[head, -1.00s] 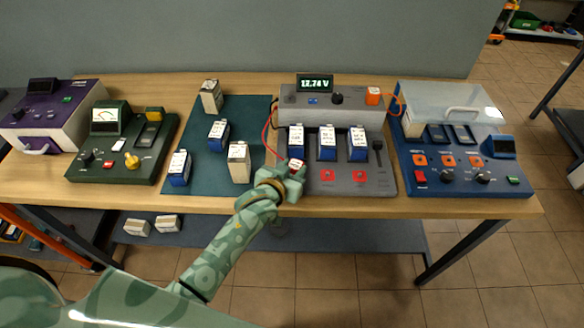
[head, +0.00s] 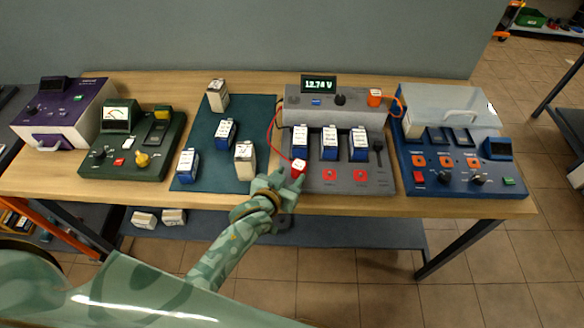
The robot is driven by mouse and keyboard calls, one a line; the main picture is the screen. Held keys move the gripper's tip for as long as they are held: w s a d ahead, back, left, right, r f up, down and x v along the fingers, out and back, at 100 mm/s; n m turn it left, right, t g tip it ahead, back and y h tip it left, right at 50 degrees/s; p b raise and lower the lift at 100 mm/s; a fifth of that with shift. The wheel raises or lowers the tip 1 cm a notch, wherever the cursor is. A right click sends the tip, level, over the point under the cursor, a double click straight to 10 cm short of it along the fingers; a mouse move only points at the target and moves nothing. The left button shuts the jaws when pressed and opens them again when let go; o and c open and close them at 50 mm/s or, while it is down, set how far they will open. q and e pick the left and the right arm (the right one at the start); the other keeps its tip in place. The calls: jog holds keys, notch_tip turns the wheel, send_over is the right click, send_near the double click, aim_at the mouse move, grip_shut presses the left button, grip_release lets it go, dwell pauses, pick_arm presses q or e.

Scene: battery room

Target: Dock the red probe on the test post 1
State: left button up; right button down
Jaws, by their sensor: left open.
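The red probe (head: 299,168), with a white top, stands at the front left of the grey tester (head: 384,182), below the left blue battery (head: 299,138). A red lead runs up from it to the tester's left side. It is in line with two red pads, a middle one (head: 330,175) and a right one (head: 361,176). Any post under the probe is hidden, so I cannot tell how it is seated. My left gripper (head: 286,179) is open just in front of the probe, its fingertips close to it. My right gripper is not in view.
The tester display (head: 318,84) reads 12.74 V. A teal mat (head: 210,175) with several batteries lies left of the tester. A blue device (head: 461,185) with a clear cover stands to the right.

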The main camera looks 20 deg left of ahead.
pick_arm(q)
jog(key=p+v, duration=0.4)
jog(key=v, duration=0.2)
jog(key=shift+s+r, duration=0.1)
jog(key=shift+s, duration=0.05)
dwell(0.6)
jog(key=s+a+f+m+g+b, duration=0.1)
jog(key=s+f+g, duration=0.1)
jog(key=s+f, duration=0.45)
jog(key=s+f+g+b, duration=0.15)
jog(key=s+f, duration=0.25)
jog(key=f, duration=0.6)
jog(key=s+a+f+m+g+b, duration=0.1)
jog(key=s+f+g, duration=0.2)
jog(key=s+f, duration=0.35)
jog(key=s+a+f+g+b, duration=0.3)
jog(key=s+f+b, duration=0.1)
jog(key=s+f, duration=0.5)
jog(key=s+a+f+g+y+b, duration=0.1)
jog(key=s+a+f+g+b, duration=0.2)
jog(key=s+f, duration=0.7)
jog(key=s+b, duration=0.1)
jog(key=s, duration=0.3)
jog(key=shift+y, duration=0.3)
